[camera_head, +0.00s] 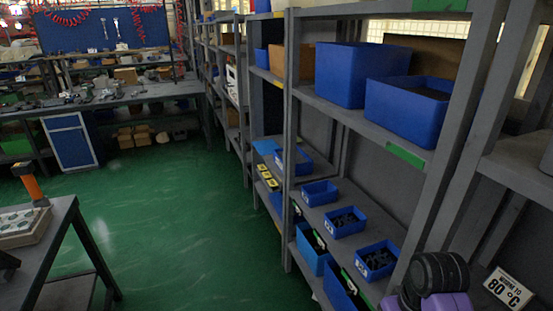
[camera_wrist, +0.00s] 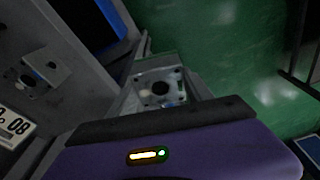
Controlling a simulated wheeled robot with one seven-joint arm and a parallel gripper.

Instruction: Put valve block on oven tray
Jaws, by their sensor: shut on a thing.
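My gripper (camera_wrist: 160,104), with a purple body and a dark front edge, reaches across the bottom of the wrist view. It is shut on a grey metal valve block (camera_wrist: 159,86) with a dark round hole and smaller holes around it. The block is held up, with green floor and grey surfaces behind it. A second holed metal block (camera_wrist: 32,77) rests on a grey surface at the left, near a white sign (camera_wrist: 14,122). In the head view, black and purple parts of my arm show at bottom right; the held block is hidden there. I cannot clearly make out an oven tray.
The "80 °C" sign also shows in the head view (camera_head: 508,289), right of my arm. Grey shelving (camera_head: 400,150) with blue bins (camera_head: 408,108) stands close by. A table (camera_head: 50,240) with a shallow box (camera_head: 25,227) is at left. Green floor (camera_head: 180,220) between is clear.

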